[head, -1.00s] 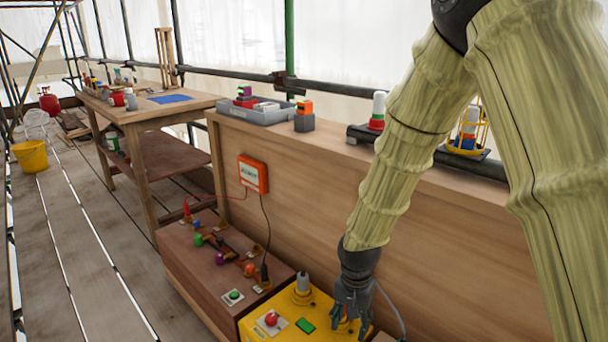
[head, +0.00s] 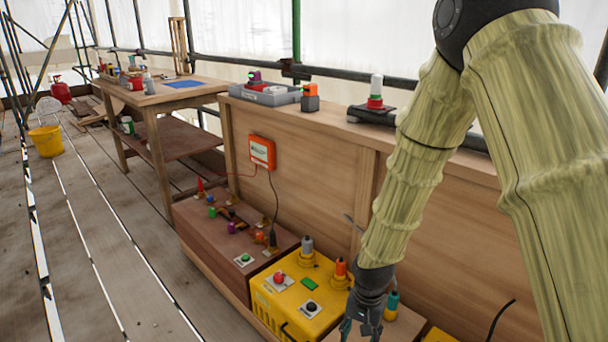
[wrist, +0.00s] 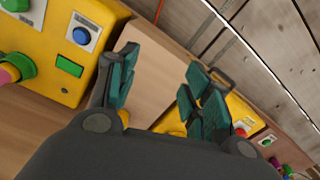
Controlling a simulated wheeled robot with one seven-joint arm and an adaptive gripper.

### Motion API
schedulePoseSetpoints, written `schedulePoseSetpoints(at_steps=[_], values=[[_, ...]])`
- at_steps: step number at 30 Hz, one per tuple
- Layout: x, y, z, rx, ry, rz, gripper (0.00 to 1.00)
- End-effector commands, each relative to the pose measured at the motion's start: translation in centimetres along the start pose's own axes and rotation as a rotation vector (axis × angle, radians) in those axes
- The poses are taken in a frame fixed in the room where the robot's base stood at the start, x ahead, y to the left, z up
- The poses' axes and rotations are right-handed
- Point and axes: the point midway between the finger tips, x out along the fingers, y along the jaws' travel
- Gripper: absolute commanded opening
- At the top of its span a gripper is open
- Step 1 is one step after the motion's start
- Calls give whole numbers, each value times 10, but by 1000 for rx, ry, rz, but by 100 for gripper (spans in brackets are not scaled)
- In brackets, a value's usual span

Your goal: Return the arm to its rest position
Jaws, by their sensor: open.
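My gripper (head: 360,328) hangs at the end of my sleeved arm at the lower right of the head view. It is just right of the front corner of a yellow control box (head: 292,296). Nothing is held.
The yellow box carries buttons and plugs, and a brown box (head: 215,235) with coloured knobs stands left of it. A wooden partition (head: 320,150) runs behind, bearing a grey tray (head: 265,95). The plank walkway (head: 90,220) at left is mostly clear, with a yellow bucket (head: 46,141).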

Motion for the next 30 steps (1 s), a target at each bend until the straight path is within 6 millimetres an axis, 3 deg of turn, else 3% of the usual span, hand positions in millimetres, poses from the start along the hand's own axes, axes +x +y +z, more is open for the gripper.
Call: schedulePoseSetpoints(at_steps=[8,18,24,30], values=[[58,28,29,-66,-22,-22,49],[149,98,97,-197,-26,-41,49],[186,144,142,-280,-17,-30,49],[205,179,176,-348,-3,-11,49]])
